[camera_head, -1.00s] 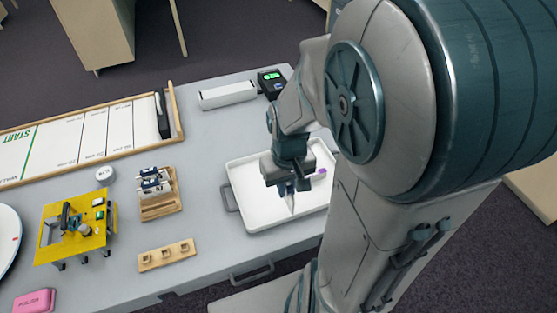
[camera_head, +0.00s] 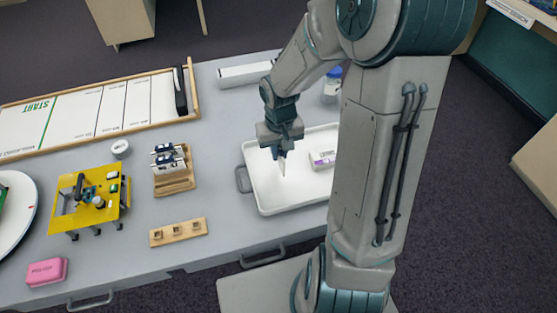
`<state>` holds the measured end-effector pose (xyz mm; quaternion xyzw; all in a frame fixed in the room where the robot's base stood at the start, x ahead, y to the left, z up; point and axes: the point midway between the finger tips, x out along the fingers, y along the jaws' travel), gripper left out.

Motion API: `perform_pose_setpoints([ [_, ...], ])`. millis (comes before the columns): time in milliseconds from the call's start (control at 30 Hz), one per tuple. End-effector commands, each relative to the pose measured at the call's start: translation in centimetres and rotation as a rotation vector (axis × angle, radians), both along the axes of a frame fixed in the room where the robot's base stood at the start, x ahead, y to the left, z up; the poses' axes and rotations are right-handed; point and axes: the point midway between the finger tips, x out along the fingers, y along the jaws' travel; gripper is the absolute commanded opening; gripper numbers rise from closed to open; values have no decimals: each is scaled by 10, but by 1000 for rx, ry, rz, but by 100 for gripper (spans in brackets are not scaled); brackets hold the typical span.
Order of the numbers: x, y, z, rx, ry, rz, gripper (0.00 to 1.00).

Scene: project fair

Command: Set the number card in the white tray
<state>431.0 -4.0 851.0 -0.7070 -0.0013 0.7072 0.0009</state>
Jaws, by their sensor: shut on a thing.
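The white tray (camera_head: 262,207) stands on the grey table, its right part hidden behind my arm. My gripper (camera_head: 281,153) is over the left part of the tray, pointing down. It is shut on a small, thin white piece, which seems to be the number card (camera_head: 282,168), held upright edge down. Its number cannot be read. Whether the card's lower edge touches the tray floor cannot be told. A white box with a purple label (camera_head: 322,159) lies in the tray, right of the card.
Left of the tray are a wooden stand with small devices (camera_head: 174,171), a slotted wooden strip (camera_head: 178,232), a yellow table-like model (camera_head: 89,199) and a pink block (camera_head: 47,271). A long board (camera_head: 85,118) lies behind. The tray's left floor looks clear.

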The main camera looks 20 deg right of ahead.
Motion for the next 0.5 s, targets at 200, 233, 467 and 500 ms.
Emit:
perform_pose_setpoints([
  [200, 3, 1, -12, 0, 3, -1, 0],
  [233, 3, 0, -17, 0, 4, 0, 0],
  [467, 3, 1, -43, 0, 1, 0, 0],
  [500, 4, 1, -43, 0, 0, 0, 0],
])
